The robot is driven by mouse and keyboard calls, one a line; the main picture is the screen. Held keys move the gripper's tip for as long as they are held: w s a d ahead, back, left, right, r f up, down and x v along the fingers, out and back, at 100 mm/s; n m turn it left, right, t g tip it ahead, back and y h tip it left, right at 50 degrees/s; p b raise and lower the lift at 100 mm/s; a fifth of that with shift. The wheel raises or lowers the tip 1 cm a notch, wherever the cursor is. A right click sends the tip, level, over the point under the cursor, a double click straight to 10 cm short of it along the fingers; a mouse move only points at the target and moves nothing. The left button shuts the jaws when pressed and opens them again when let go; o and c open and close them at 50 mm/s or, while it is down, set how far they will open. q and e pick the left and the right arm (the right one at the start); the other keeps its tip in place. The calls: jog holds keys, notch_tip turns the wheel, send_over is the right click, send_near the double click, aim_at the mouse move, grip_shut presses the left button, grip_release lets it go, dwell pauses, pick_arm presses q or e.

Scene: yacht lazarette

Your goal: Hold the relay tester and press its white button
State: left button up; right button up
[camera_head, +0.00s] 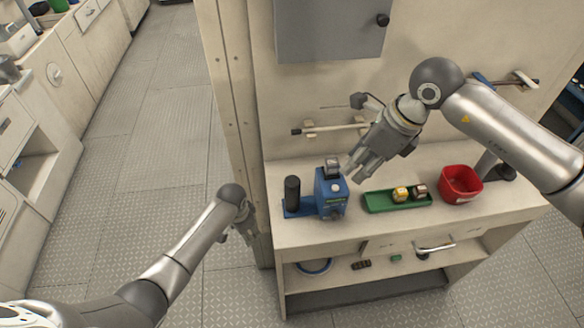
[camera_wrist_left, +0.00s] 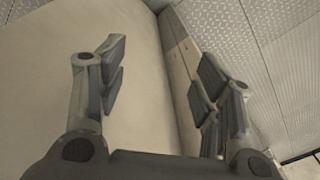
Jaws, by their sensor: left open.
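My right gripper (camera_head: 353,172) points down and left, just right of the tester's top. Whether it touches the tester, or has anything between its fingers, I cannot tell. My left gripper (camera_head: 246,232) is off the bench's left side, lower than the top and apart from the tester. In the left wrist view it is open and empty (camera_wrist_left: 160,65), facing a pale panel.
A black cylinder (camera_head: 292,193) stands left of the tester. A green tray (camera_head: 381,205) with a yellow-topped and a reddish block lies to the right, then a red bin (camera_head: 460,183). A grey cabinet (camera_head: 330,30) hangs above. A shelf (camera_head: 345,277) runs below the bench top.

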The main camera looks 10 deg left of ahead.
pick_arm(q)
jog(key=w+r+m, duration=0.2)
jog(key=w+r, duration=0.3)
jog(key=r, duration=0.5)
notch_tip(320, 180, up, 21)
jog(key=g, duration=0.1)
send_over(292, 198)
jog(key=w, duration=0.2)
jog(key=shift+w+a+f, duration=0.2)
jog(key=shift+a, duration=0.25)
jog(key=shift+s+d+g, duration=0.15)
jog(key=shift+g, duration=0.15)
jog(key=shift+s+f, duration=0.1)
jog(key=shift+f, duration=0.2)
notch_tip(292, 198, down, 10)
jog(key=shift+d+f, duration=0.1)
jog(key=shift+f, duration=0.05)
jog(key=shift+c, duration=0.4)
